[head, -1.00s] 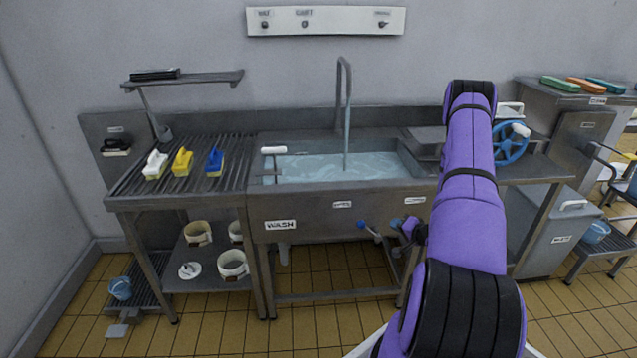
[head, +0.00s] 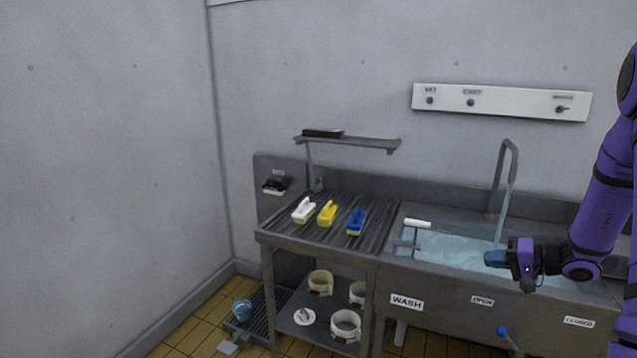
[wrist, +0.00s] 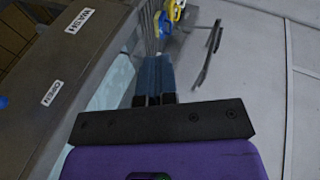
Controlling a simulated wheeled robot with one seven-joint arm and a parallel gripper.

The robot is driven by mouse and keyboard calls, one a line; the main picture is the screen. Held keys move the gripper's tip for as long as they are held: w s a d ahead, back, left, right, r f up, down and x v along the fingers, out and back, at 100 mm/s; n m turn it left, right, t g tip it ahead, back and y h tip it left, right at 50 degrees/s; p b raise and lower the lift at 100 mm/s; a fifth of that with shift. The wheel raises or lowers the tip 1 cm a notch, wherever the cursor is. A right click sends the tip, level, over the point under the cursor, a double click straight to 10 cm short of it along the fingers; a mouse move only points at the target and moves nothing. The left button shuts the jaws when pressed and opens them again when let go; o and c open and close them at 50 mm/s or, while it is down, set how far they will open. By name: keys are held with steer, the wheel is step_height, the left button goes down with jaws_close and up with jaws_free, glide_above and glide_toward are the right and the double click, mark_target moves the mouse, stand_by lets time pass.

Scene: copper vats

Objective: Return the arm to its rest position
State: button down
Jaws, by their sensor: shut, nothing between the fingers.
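My gripper (head: 494,259) is at the right of the head view, in front of the wash sink, above its front rim. Its blue fingers are shut with nothing between them and point left. In the wrist view the shut fingers (wrist: 155,76) point along the sink toward the drainboard. My purple arm (head: 603,205) comes in from the right edge and is bent, with the forearm reaching down to the gripper.
The wash sink (head: 465,278) holds water under a tall running tap (head: 508,170). White, yellow (head: 327,213) and blue (head: 356,222) brushes lie on the ribbed drainboard (head: 285,231). Pots stand on the shelf below. A wall shelf (head: 360,142) hangs above.

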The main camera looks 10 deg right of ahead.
steer(key=s+a+r+n+g+h, duration=0.1)
steer(key=s+a+r+n+g, duration=0.1)
steer(key=s+a+r+g, duration=0.45)
steer(key=s+a+r+n+g, duration=0.1)
steer(key=s+a+r+n, duration=0.2)
steer(key=a+r, duration=0.7)
steer(key=s+a+r+t+h, duration=0.1)
steer(key=s+r+h, duration=0.3)
steer(key=s, duration=0.5)
steer(key=s+a+r+n+t+h, duration=0.1)
steer(key=s+a+r+h, duration=0.3)
steer(key=s, duration=0.5)
steer(key=shift+s+a+r+t, duration=0.2)
steer(key=shift+s+a+t, duration=0.05)
steer(key=shift+t, duration=0.2)
steer(key=shift+w+d, duration=0.1)
